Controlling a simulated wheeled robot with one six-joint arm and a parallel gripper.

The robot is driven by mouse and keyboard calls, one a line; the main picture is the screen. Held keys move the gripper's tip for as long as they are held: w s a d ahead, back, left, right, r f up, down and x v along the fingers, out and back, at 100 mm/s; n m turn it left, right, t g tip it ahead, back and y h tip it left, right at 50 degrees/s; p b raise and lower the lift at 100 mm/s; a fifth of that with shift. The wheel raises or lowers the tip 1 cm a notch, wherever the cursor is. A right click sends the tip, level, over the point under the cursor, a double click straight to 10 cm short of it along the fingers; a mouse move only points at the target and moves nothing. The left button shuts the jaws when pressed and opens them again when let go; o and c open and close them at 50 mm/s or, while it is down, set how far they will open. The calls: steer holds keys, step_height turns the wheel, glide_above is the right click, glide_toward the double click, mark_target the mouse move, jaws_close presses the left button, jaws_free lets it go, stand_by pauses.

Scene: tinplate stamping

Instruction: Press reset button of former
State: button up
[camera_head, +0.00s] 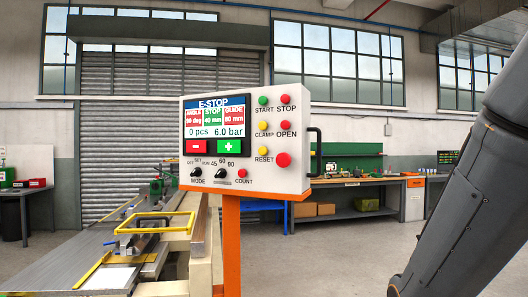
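The former's control panel (246,145) is a white box on an orange post, facing me near the middle of the head view. The yellow RESET button (263,152) sits at its lower right, left of a larger red button (282,160). Above RESET is a yellow CLAMP button (263,126). The screen (218,116) reads E-STOP, 0 pcs and 6.0 bar. My dark arm fills the right edge of the view, apart from the panel. My gripper is not in view.
The former's metal bed (65,262) with a yellow guard frame (150,223) lies left of the panel. A workbench (365,183) with tools stands behind at the right, and a dark table (25,200) at far left. The floor (320,255) right of the orange post (231,240) is clear.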

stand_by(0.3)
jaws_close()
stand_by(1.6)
